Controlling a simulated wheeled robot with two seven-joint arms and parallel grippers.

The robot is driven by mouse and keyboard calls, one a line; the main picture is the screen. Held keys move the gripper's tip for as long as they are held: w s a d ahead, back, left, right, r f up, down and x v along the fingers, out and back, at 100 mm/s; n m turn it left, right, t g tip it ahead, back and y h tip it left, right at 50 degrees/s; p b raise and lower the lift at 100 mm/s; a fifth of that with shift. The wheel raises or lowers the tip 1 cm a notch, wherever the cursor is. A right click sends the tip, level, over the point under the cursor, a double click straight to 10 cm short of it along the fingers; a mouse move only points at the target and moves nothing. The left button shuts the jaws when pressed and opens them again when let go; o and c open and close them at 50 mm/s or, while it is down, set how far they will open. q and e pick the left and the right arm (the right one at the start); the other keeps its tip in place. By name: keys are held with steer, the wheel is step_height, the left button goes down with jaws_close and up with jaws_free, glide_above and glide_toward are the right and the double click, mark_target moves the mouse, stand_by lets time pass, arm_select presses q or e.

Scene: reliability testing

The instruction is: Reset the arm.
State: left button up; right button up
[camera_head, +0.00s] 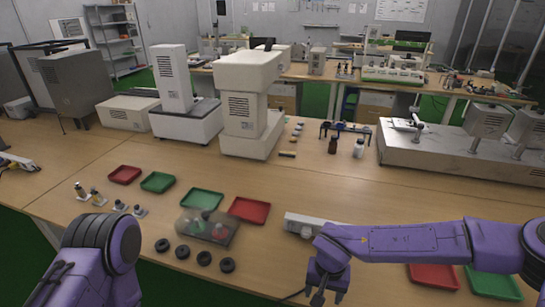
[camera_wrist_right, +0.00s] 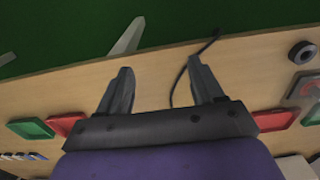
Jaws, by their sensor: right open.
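My right arm (camera_head: 400,240) reaches in from the right over the table's front, bent down at the wrist. My right gripper (camera_head: 318,297) points down near the front edge. In the right wrist view my right gripper (camera_wrist_right: 159,75) has its two fingers spread apart with nothing between them. A dark cable (camera_wrist_right: 182,75) runs on the table below the fingers. My left arm (camera_head: 95,262) shows at the lower left as a purple link with a dark joint. Its gripper is out of frame.
A clear box (camera_head: 190,232) holds small parts near a red tray (camera_head: 249,210) and a green tray (camera_head: 201,198). Black rings (camera_head: 204,258) lie in front. A white device (camera_head: 300,222) lies beside my right forearm. Another red tray (camera_head: 434,276) lies under that arm.

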steer(key=s+d+f+m+t+h+b, duration=0.1)
steer(key=s+d+f+m+t+b, duration=0.2)
steer(key=s+f, duration=0.5)
steer(key=s+d+f+m+t+h+b, duration=0.15)
steer(key=s+d+f+m, duration=0.3)
steer(key=f, duration=0.55)
arm_select(q)
step_height(320, 180, down, 8)
steer(key=b, duration=0.3)
steer(key=shift+s+f+b, duration=0.15)
steer(key=shift+s+b, duration=0.15)
steer(key=shift+b, duration=0.05)
arm_select(e)
steer(key=s+d+f+n+g, duration=0.1)
steer(key=s+d+f+n, duration=0.3)
steer(key=s+d, duration=0.6)
steer(key=shift+s+f+h, duration=0.45)
steer(key=shift+s+f, duration=0.1)
steer(key=shift+f, duration=0.1)
